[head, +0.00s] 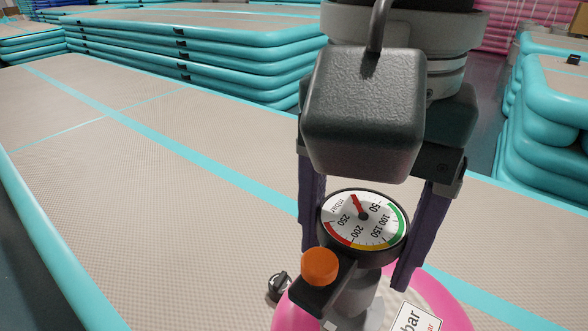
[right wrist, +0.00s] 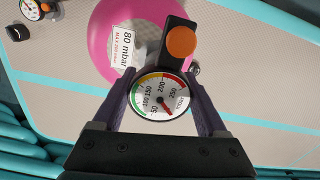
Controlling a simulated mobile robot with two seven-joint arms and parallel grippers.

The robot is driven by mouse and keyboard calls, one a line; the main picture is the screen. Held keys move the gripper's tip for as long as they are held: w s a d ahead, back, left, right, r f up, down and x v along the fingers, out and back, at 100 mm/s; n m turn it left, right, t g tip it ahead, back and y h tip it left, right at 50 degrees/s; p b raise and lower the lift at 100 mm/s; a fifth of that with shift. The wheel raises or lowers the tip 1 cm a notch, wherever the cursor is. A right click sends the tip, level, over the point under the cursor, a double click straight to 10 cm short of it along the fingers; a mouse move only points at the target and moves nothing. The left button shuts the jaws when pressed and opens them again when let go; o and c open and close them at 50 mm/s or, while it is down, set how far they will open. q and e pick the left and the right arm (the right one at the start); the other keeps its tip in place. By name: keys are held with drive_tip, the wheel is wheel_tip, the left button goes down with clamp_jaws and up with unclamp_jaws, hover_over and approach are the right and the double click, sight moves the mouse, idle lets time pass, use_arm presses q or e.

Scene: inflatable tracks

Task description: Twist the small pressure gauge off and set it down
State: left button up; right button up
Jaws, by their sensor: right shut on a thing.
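The small pressure gauge (head: 362,219) has a round white dial with green, yellow and red bands and a red needle. It sits over a grey fitting (head: 356,295) beside a black block with an orange knob (head: 319,266). My right gripper (head: 358,268) comes from above, its purple fingers on either side of the gauge, shut on it. The right wrist view shows the gauge (right wrist: 160,96) between the fingers. Whether it has come loose from the fitting cannot be told. My left gripper is not in view.
A pink round base (head: 449,309) with a white "80 mbar" label (right wrist: 122,46) lies below, on a beige and turquoise inflatable track (head: 150,170). A black valve (head: 279,287) is beside it. Another gauge (right wrist: 28,8) shows at the wrist view's corner. Stacked tracks (head: 200,50) stand behind.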

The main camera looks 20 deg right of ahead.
drive_tip(key=shift+r+p, duration=0.75)
drive_tip(key=shift+r, duration=0.65)
